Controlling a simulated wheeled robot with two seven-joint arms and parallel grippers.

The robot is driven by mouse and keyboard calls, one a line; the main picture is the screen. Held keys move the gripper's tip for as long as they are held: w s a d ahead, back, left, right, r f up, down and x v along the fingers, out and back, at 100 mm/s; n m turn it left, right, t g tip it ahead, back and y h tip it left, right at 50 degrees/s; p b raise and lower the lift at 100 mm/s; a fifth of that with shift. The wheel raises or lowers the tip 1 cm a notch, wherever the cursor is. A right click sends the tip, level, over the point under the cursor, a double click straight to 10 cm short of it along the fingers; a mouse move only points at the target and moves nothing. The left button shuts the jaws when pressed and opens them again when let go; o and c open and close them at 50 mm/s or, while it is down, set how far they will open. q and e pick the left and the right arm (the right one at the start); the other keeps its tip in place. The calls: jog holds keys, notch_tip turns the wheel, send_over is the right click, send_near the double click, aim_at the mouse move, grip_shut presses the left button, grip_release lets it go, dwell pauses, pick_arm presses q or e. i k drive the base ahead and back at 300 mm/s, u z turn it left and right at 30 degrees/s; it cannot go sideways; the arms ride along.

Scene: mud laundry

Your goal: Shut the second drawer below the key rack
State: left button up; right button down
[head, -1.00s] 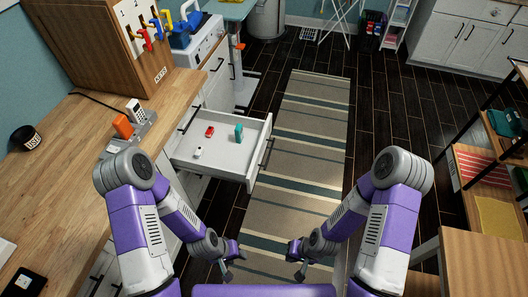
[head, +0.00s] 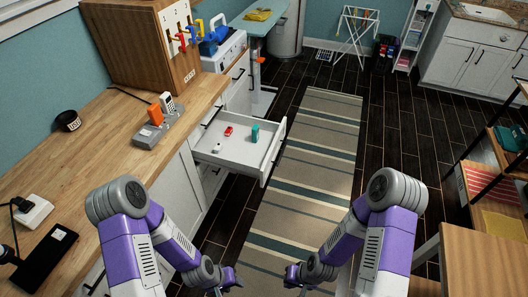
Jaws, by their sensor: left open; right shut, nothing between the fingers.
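A white drawer (head: 263,168) is pulled out from the white cabinet under the wooden counter. Inside it lie a red item (head: 228,131), a teal item (head: 255,133) and a small white item (head: 217,148). The key rack (head: 182,36), with coloured keys hanging on it, is on the side of a wooden cabinet on the counter, beyond the drawer. My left gripper (head: 232,283) is at the bottom centre, open, apart from the drawer and nearer to me. My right gripper (head: 291,281) is to its right, shut and empty. Which drawer in the stack is pulled out is hard to tell.
The counter (head: 118,148) runs along the left, with a charging dock (head: 165,128) on it. A striped rug (head: 310,150) lies on the dark floor right of the drawer, clear of objects. A wooden table (head: 480,262) and shelves stand at the right.

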aim_at(239, 154)
jog(key=u, duration=0.5)
jog(key=i, duration=0.8)
jog(key=z, duration=0.4)
jog(key=i, duration=0.65)
jog(key=z, duration=0.8)
